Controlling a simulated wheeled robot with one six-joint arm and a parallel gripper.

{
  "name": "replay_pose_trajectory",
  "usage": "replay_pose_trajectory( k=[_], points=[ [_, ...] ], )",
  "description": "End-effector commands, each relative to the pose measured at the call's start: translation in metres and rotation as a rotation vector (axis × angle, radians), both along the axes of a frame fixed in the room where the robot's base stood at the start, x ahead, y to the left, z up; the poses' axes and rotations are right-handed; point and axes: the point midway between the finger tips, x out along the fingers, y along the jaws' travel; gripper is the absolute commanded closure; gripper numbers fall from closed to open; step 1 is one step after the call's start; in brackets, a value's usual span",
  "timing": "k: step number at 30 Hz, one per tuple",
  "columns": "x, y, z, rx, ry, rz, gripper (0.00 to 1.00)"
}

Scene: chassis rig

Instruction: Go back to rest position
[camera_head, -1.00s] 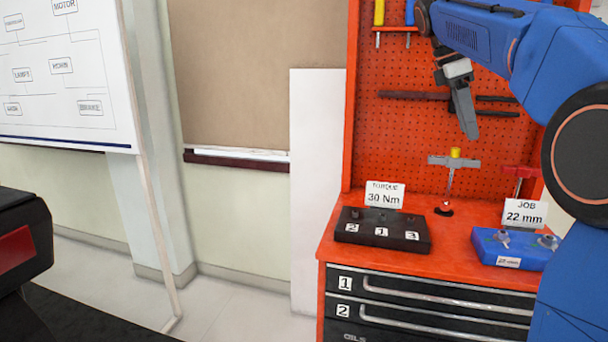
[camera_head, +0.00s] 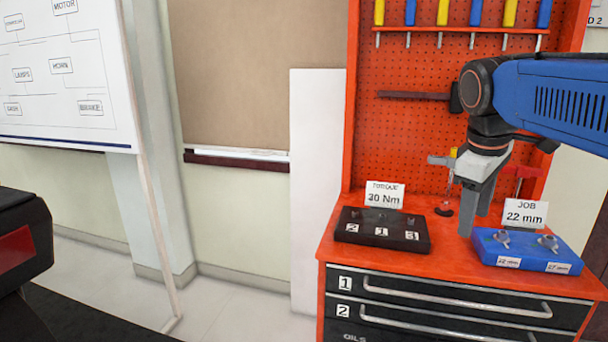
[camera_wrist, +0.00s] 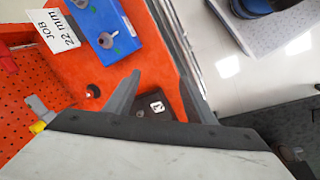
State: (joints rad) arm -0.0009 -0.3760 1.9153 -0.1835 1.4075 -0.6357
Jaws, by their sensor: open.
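My gripper (camera_head: 474,208) hangs from my blue arm above the orange workbench top, between the black tray and the blue tray in the head view. In the wrist view my gripper (camera_wrist: 162,95) has its two grey fingers spread apart with nothing between them. The black tray (camera_head: 350,232), marked 2, 1, 3, shows partly beyond the fingers in the wrist view. The blue tray (camera_head: 487,252) holds two metal pieces, beside a "JOB 22 mm" card (camera_head: 525,213).
The orange bench (camera_head: 450,262) has black drawers (camera_head: 450,290) below. A red pegboard (camera_head: 400,130) with screwdrivers and a hammer-like tool stands behind. A "TORQUE 30 Nm" card (camera_head: 384,194) stands behind the black tray. A whiteboard (camera_head: 50,75) is at left. Floor shows at lower left.

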Motion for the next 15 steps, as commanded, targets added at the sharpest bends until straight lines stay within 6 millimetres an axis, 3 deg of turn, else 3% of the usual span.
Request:
replay_pose_trajectory(
  k=[3, 15],
  points=[
    [-0.032, 0.009, -0.035, 0.058, -0.059, -0.098, 0.50],
    [-0.121, 0.037, -0.162, 0.286, -0.225, -0.455, 0.50]
  ],
)
